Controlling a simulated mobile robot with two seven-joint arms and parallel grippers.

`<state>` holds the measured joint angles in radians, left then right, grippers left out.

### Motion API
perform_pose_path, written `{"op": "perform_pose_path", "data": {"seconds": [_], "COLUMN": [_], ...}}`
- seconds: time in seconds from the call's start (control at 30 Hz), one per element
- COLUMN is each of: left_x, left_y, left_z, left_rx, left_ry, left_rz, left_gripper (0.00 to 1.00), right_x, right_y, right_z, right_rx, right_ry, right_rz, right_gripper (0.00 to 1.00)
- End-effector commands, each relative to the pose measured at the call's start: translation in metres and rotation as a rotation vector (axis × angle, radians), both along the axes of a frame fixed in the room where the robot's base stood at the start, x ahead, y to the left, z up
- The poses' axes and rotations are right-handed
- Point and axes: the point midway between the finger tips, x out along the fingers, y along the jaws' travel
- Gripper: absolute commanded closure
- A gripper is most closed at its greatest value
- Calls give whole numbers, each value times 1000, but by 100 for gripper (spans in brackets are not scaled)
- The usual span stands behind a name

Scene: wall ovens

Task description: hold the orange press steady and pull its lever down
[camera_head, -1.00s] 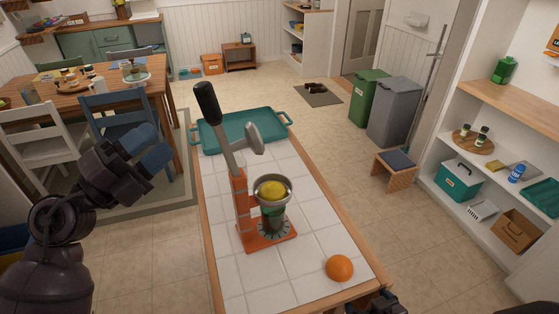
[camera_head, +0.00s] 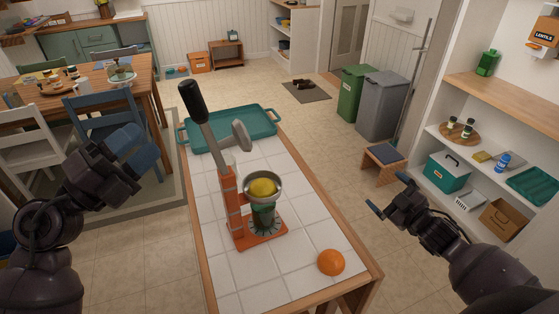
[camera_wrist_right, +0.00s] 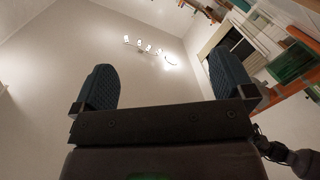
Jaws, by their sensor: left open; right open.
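The orange press (camera_head: 229,205) stands upright on the white tiled counter (camera_head: 290,297). Its lever (camera_head: 205,131) points up, tilted to the left, with a black grip (camera_head: 191,101) at the top. A grey pressing head hangs at the right of the lever. A yellow fruit half (camera_head: 263,187) sits in the cup under it. My left gripper (camera_head: 142,148) is left of the press, apart from it, and open. My right gripper (camera_head: 388,194) is right of the counter, open and empty. Its two fingers (camera_wrist_right: 165,85) show spread apart in the right wrist view.
A teal tray (camera_head: 262,127) lies at the counter's far end. Shelves (camera_head: 470,93) stand at the right, behind my right arm. A stool (camera_head: 384,165) and bins (camera_head: 379,105) stand beyond the counter.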

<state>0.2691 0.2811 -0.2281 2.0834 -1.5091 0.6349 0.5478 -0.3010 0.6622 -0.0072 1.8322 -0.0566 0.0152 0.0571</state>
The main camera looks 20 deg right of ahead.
Motion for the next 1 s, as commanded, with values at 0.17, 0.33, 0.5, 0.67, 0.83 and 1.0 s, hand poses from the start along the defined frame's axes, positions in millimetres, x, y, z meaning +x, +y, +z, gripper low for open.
{"op": "perform_pose_path", "data": {"seconds": [0.17, 0.33, 0.5, 0.67, 0.83, 1.0], "left_x": [0, 0, 0, 0, 0, 0], "left_y": [0, 0, 0, 0, 0, 0], "left_z": [0, 0, 0, 0, 0, 0], "left_rx": [0, 0, 0, 0, 0, 0], "left_ry": [0, 0, 0, 0, 0, 0], "left_rz": [-1, 0, 0, -1, 0, -1], "left_gripper": [57, 57, 57, 57, 57, 57], "right_x": [38, 57, 60, 51, 34, 20], "right_y": [67, 136, 207, 263, 309, 336], "right_z": [45, 85, 117, 135, 140, 135], "right_rx": [-113, -234, -382, -539, -726, -943], "right_ry": [-185, -360, -531, -666, -773, -832], "right_rz": [223, 462, 730, 990, 1270, 1545], "right_gripper": [0, 0, 0, 0, 0, 0]}}
